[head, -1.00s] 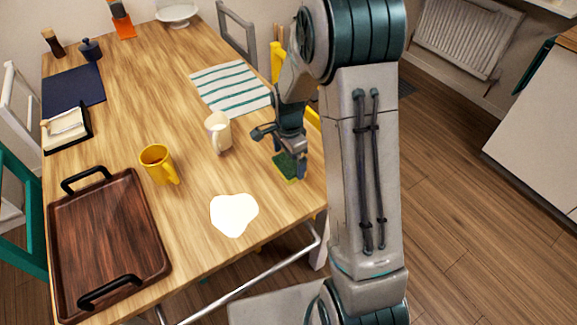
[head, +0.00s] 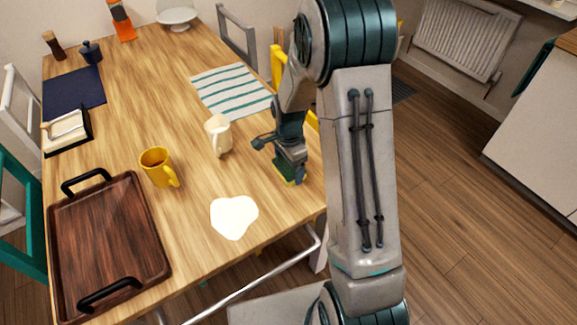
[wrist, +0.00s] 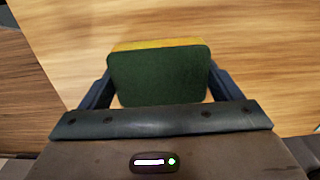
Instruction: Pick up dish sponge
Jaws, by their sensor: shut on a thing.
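The dish sponge (wrist: 158,76) is green on top with a yellow layer at its edge. In the wrist view it sits between my two dark fingers, one at each side. My gripper (head: 290,176) is shut on it near the right edge of the wooden table. In the head view only a small part of the sponge (head: 283,174) shows, since the gripper covers most of it. I cannot tell whether the sponge touches the table or is just above it.
On the table (head: 150,90), a white puddle (head: 233,216) lies left of my gripper. A cream pitcher (head: 218,135), a yellow mug (head: 158,167) and a striped cloth (head: 232,91) are nearby. A dark wooden tray (head: 108,245) lies at the front left. A yellow chair (head: 277,65) stands behind.

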